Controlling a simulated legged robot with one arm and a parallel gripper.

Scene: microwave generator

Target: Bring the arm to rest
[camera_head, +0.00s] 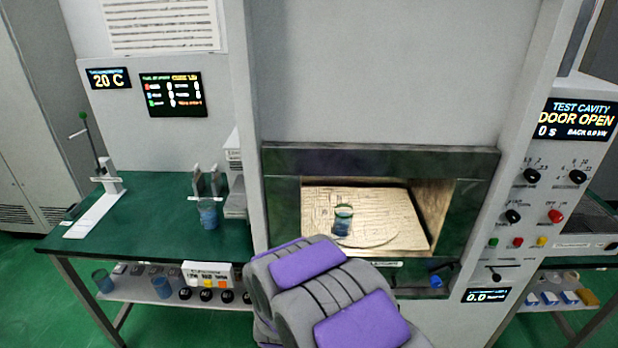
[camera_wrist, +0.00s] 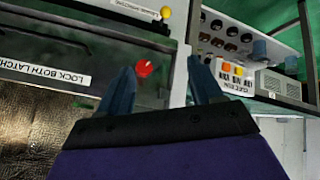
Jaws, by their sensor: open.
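My gripper (camera_wrist: 158,92) shows in the wrist view with its two dark blue fingers apart and nothing between them. A red knob (camera_wrist: 144,68) on the front panel is seen beyond the fingers; I cannot tell how near it is. In the head view my purple and grey arm (camera_head: 325,290) is in front of the lower edge of the microwave cavity, and my gripper is hidden there. The cavity (camera_head: 415,205) is open, and the display (camera_head: 577,119) reads DOOR OPEN. A blue-tinted beaker (camera_head: 343,219) stands upright inside on the turntable plate (camera_head: 375,238).
A green table (camera_head: 140,225) to the left holds a beaker (camera_head: 208,213) and a stand (camera_head: 108,178). Its lower shelf (camera_head: 130,287) carries more beakers and several black knobs. The control panel (camera_head: 535,215) is right of the cavity. A label (camera_wrist: 56,73) reads LOCK BOTH LATCHES.

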